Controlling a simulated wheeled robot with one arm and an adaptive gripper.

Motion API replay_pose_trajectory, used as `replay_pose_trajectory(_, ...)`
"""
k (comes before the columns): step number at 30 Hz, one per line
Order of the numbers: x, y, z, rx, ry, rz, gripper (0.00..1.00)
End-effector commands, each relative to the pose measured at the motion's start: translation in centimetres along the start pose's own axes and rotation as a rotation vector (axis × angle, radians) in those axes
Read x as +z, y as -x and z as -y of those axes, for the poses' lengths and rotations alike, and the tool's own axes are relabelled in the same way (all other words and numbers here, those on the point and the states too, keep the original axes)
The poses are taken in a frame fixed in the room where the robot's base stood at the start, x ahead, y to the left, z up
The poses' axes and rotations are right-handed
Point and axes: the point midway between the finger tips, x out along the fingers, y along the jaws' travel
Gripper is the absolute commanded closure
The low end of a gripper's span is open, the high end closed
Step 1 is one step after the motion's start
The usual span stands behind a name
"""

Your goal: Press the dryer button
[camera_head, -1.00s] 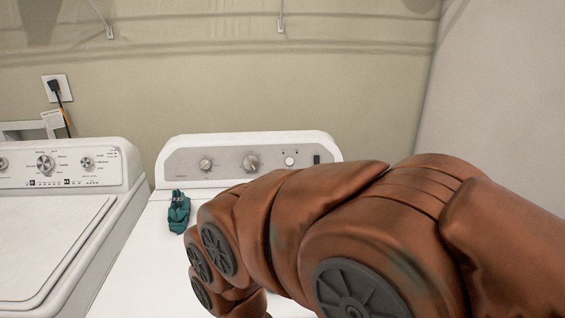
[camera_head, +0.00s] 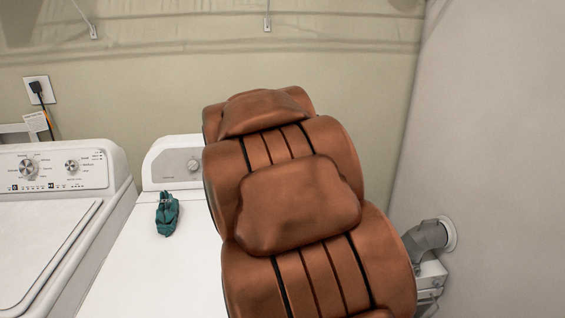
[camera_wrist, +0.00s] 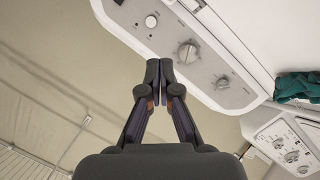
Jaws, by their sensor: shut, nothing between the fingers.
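The dryer (camera_head: 150,270) is the white machine in the middle of the head view. Its grey control panel (camera_head: 170,168) is mostly hidden behind my arm there, with one knob (camera_head: 193,166) showing. In the wrist view the panel appears turned around, with a large knob (camera_wrist: 187,51), a smaller knob (camera_wrist: 221,83) and a small round white button (camera_wrist: 151,21). My gripper (camera_wrist: 159,72) is shut and empty. In that view its fingertips appear near the panel's edge, below the button and left of the large knob; whether they touch anything cannot be told. The head view hides the button and gripper.
A teal cloth (camera_head: 167,214) lies on the dryer top, left of my arm. A washer (camera_head: 50,240) stands at the left. A grey duct elbow (camera_head: 427,238) meets the wall at the right. The back wall is close behind the panel.

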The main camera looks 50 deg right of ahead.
Motion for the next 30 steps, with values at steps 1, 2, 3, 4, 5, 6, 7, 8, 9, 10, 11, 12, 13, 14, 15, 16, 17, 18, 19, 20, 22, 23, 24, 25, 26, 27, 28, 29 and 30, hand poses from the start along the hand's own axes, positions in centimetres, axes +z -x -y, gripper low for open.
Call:
replay_pose_trajectory(1, -0.6, -1.1, -1.5, 0.029, 0.014, -0.023, 1.0)
replay_pose_trajectory(2, -1.2, -1.7, -2.3, 0.045, 0.026, -0.045, 1.0)
replay_pose_trajectory(3, -2.1, -2.3, -3.4, 0.065, 0.041, -0.073, 1.0)
replay_pose_trajectory(4, -2.6, -2.8, -4.3, 0.08, 0.054, -0.093, 1.0)
replay_pose_trajectory(5, -3.3, -3.2, -5.0, 0.094, 0.066, -0.115, 1.0)
replay_pose_trajectory(6, -3.9, -3.8, -6.0, 0.111, 0.085, -0.141, 1.0)
replay_pose_trajectory(7, -4.3, -4.3, -6.7, 0.123, 0.099, -0.157, 1.0)
replay_pose_trajectory(8, -4.8, -4.8, -7.3, 0.133, 0.114, -0.178, 1.0)
replay_pose_trajectory(9, -5.4, -5.4, -8.1, 0.147, 0.135, -0.201, 1.0)
replay_pose_trajectory(10, -5.8, -5.8, -8.8, 0.158, 0.15, -0.22, 1.0)
replay_pose_trajectory(11, -6.4, -6.1, -9.3, 0.167, 0.167, -0.241, 1.0)
replay_pose_trajectory(12, -6.9, -6.6, -10.1, 0.179, 0.188, -0.265, 1.0)
replay_pose_trajectory(13, -7.2, -7.1, -10.6, 0.185, 0.205, -0.281, 1.0)
replay_pose_trajectory(14, -7.5, -7.5, -11.0, 0.189, 0.221, -0.3, 1.0)
replay_pose_trajectory(15, -7.8, -8.1, -11.5, 0.195, 0.243, -0.321, 1.0)
replay_pose_trajectory(16, -8.1, -8.5, -12.0, 0.2, 0.261, -0.337, 1.0)
replay_pose_trajectory(17, -8.4, -8.8, -12.4, 0.204, 0.278, -0.357, 1.0)
replay_pose_trajectory(18, -8.8, -9.3, -12.9, 0.209, 0.302, -0.38, 1.0)
replay_pose_trajectory(19, -8.9, -9.7, -13.2, 0.211, 0.319, -0.395, 1.0)
replay_pose_trajectory(20, -9.2, -10.1, -13.4, 0.21, 0.337, -0.413, 1.0)
replay_pose_trajectory(22, -9.3, -11.1, -13.9, 0.208, 0.378, -0.446, 1.0)
replay_pose_trajectory(23, -9.4, -11.4, -14.1, 0.206, 0.397, -0.464, 1.0)
replay_pose_trajectory(24, -9.5, -11.9, -14.3, 0.204, 0.42, -0.485, 1.0)
replay_pose_trajectory(25, -9.5, -12.2, -14.5, 0.201, 0.438, -0.499, 1.0)
replay_pose_trajectory(26, -9.5, -12.6, -14.6, 0.196, 0.455, -0.516, 1.0)
replay_pose_trajectory(27, -9.4, -13.2, -14.7, 0.189, 0.477, -0.536, 1.0)
replay_pose_trajectory(28, -9.3, -13.6, -14.7, 0.183, 0.494, -0.548, 1.0)
replay_pose_trajectory(29, -9.2, -13.9, -14.8, 0.176, 0.511, -0.565, 1.0)
replay_pose_trajectory(30, -9.0, -14.3, -14.8, 0.166, 0.534, -0.584, 1.0)
